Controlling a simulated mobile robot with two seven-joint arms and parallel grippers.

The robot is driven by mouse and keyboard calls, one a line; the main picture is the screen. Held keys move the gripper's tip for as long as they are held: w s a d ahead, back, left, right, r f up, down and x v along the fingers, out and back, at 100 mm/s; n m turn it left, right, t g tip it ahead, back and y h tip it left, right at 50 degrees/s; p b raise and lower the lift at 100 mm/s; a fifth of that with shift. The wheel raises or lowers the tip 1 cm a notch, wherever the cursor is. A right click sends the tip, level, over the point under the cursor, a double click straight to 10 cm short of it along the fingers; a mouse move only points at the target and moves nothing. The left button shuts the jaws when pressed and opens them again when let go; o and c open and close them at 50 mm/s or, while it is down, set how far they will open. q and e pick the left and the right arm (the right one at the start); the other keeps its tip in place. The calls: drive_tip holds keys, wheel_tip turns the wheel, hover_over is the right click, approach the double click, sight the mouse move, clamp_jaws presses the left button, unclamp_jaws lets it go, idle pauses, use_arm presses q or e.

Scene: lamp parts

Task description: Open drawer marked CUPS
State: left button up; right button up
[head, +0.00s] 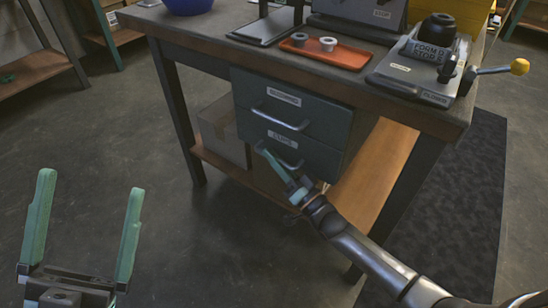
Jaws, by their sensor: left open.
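The lower drawer (318,157) under the workbench has a label that seems to read CUPS (283,140). Its front looks flush with the cabinet, so it appears closed. Its bar handle (291,164) is partly covered by my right gripper (270,160). The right gripper's teal fingers reach up to the handle from below; I cannot tell whether they touch or grip it. The upper drawer (325,112) also appears closed, with a bar handle and a label too blurred to read. My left gripper (85,225) is open and empty at lower left, well away from the drawers.
The workbench (210,42) carries an orange tray (345,54) with two small rings, a FORM D STOP fixture (425,65) with a yellow-knobbed lever, and a blue bowl (190,5). A cardboard box (222,130) sits on the lower shelf. The floor at left is clear.

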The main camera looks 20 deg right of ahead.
clamp_jaws()
idle(0.9)
use_arm(q)
drive_tip(key=shift+a, duration=0.1)
